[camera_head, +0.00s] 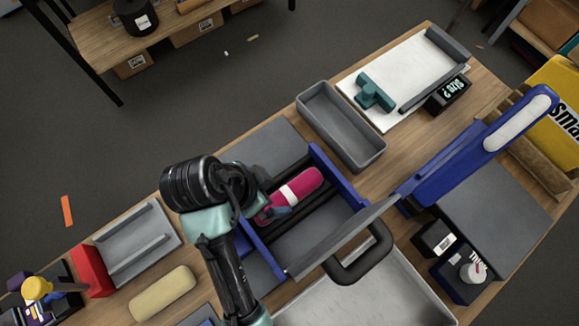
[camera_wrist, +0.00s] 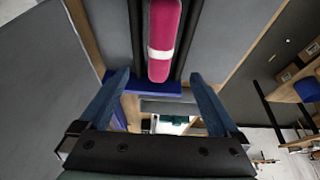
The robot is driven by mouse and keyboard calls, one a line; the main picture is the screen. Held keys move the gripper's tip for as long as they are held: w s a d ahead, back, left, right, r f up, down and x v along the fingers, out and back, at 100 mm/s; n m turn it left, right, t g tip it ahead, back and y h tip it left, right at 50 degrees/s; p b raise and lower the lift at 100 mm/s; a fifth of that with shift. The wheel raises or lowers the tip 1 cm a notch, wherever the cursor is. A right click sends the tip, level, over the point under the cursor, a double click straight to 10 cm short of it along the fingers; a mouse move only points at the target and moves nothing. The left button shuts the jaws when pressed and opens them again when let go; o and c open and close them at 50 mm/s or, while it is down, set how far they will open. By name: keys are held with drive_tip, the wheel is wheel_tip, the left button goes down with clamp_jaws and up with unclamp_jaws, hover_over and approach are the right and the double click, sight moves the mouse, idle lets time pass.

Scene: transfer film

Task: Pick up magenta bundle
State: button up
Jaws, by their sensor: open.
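The magenta bundle (camera_head: 304,184), a rounded roll with a white band, lies in a dark grey bay between blue side walls (camera_head: 338,174). It also shows at the top of the wrist view (camera_wrist: 165,28), lying between two dark rails. My gripper (camera_head: 280,212) is over the lower left end of the bundle and partly hides it. In the wrist view the two blue fingers (camera_wrist: 158,76) are wide apart with nothing held. The near end of the bundle shows between the fingertips in the picture. I cannot tell the height gap.
A grey open panel with a black handle (camera_head: 358,262) stands right of the bay. An empty grey bin (camera_head: 342,128) is behind it. A blue arm-like machine (camera_head: 480,150) stands at the right. A yellow pad (camera_head: 162,293) and a grey tray (camera_head: 137,243) lie at the left.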

sight(287, 194)
drive_tip(key=p+x, duration=0.1)
drive_tip(key=x, duration=0.9)
drive_tip(key=shift+f+p, duration=0.1)
drive_tip(key=shift+p, duration=0.3)
drive_tip(key=c, duration=1.4)
clamp_jaws()
